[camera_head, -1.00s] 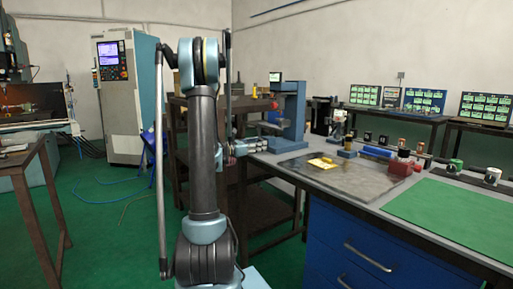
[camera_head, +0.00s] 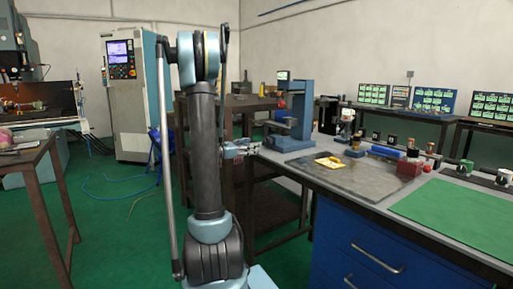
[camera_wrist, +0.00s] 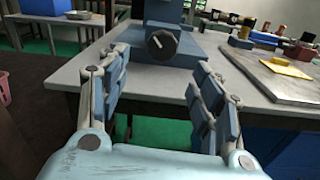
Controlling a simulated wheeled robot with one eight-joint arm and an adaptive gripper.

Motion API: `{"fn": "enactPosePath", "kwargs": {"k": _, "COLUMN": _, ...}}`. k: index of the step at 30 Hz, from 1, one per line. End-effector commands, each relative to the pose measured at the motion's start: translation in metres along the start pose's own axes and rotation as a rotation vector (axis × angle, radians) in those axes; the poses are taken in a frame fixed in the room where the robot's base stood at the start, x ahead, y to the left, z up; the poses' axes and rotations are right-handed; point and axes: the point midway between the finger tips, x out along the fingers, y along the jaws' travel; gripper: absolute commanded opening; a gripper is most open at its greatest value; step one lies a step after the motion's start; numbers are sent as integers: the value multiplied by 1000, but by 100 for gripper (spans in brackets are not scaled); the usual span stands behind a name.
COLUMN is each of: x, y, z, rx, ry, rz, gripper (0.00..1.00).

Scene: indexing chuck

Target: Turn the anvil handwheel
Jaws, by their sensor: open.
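The anvil handwheel (camera_wrist: 161,44) is a round black knob with a pale line across its face. It sits on the front of a blue bench press, near the bench's edge. The press (camera_head: 295,115) also shows in the head view, at the left end of the bench, where I cannot make out the handwheel clearly. My gripper (camera_wrist: 158,75) is open and empty, with one finger on each side of the picture. The handwheel appears between and beyond the fingertips, apart from them. In the head view my gripper (camera_head: 243,148) is left of the press, just off the bench corner.
A dark plate (camera_head: 365,176) with a yellow piece (camera_head: 330,162) lies right of the press. A brown shelf rack (camera_head: 265,190) stands left of the bench. Green floor is open at left.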

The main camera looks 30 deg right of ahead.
Motion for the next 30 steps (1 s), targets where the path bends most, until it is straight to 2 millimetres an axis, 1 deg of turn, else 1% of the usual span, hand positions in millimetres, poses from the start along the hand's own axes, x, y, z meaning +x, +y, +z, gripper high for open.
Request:
{"fn": "enactPosePath", "kwargs": {"k": 1, "x": -8, "y": 0, "z": 0, "rx": 0, "ry": 0, "rz": 3, "gripper": 60}}
{"fn": "enactPosePath", "kwargs": {"k": 3, "x": -16, "y": 0, "z": 0, "rx": 0, "ry": 0, "rz": 2, "gripper": 60}}
{"fn": "enactPosePath", "kwargs": {"k": 9, "x": -29, "y": 0, "z": 0, "rx": 0, "ry": 0, "rz": 1, "gripper": 60}}
{"fn": "enactPosePath", "kwargs": {"k": 26, "x": -31, "y": 0, "z": 0, "rx": 0, "ry": 0, "rz": 0, "gripper": 60}}
{"fn": "enactPosePath", "kwargs": {"k": 30, "x": -34, "y": -4, "z": 0, "rx": 28, "ry": 24, "rz": -1, "gripper": 60}}
